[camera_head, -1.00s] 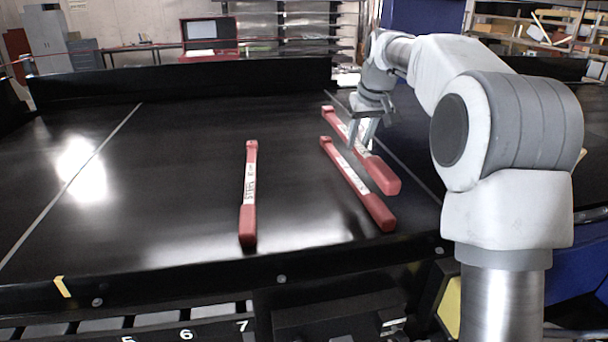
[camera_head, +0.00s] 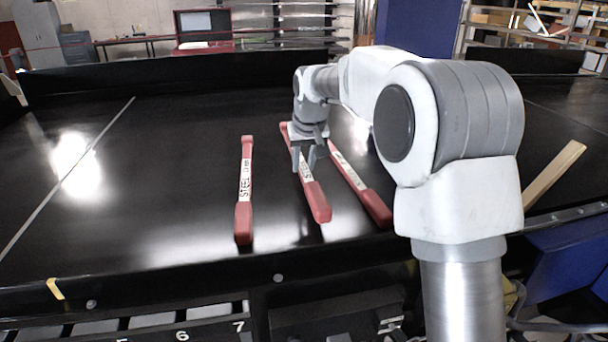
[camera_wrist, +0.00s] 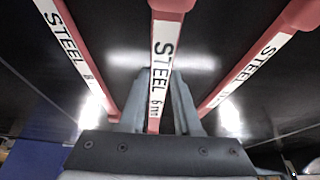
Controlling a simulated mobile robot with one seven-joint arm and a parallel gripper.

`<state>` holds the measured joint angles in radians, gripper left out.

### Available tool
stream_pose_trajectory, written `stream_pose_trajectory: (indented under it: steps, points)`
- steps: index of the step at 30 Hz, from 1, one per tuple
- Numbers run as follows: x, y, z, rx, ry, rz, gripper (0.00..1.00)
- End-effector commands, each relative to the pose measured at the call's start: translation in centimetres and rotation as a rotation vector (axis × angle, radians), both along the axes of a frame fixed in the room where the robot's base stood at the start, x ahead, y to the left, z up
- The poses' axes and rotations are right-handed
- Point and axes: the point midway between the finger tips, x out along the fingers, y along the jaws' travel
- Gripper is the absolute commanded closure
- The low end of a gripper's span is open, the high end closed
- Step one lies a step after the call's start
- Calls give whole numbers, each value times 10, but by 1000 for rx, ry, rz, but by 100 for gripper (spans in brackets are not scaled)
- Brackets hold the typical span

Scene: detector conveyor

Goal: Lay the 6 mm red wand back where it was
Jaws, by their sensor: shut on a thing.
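My gripper (camera_head: 304,165) is shut on the middle red wand (camera_head: 317,202), around its white label. In the wrist view this wand (camera_wrist: 162,60) runs between the two fingers (camera_wrist: 158,105), and its label reads "STEEL 6 m…", partly cut off. It lies between two other red wands on the black belt, roughly lengthwise, and appears slightly above the belt; I cannot tell whether any part touches. The left wand (camera_head: 244,185) lies nearly straight toward the front.
The black belt (camera_head: 130,200) is clear to the left of the wands. A raised black wall (camera_head: 150,78) bounds its far side, and a rail (camera_head: 180,272) its front edge. A wooden strip (camera_head: 555,175) lies at the right, beyond my arm.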

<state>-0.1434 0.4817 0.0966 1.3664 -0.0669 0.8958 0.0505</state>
Motion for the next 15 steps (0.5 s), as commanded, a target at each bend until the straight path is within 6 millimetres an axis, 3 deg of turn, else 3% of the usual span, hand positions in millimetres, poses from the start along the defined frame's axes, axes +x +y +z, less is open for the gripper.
stream_pose_trajectory:
  steps: [6, 15]
  points:
    - [0, 0, -31, 0, 3, -1, 100]
    - [0, -1, -36, 0, 0, -1, 100]
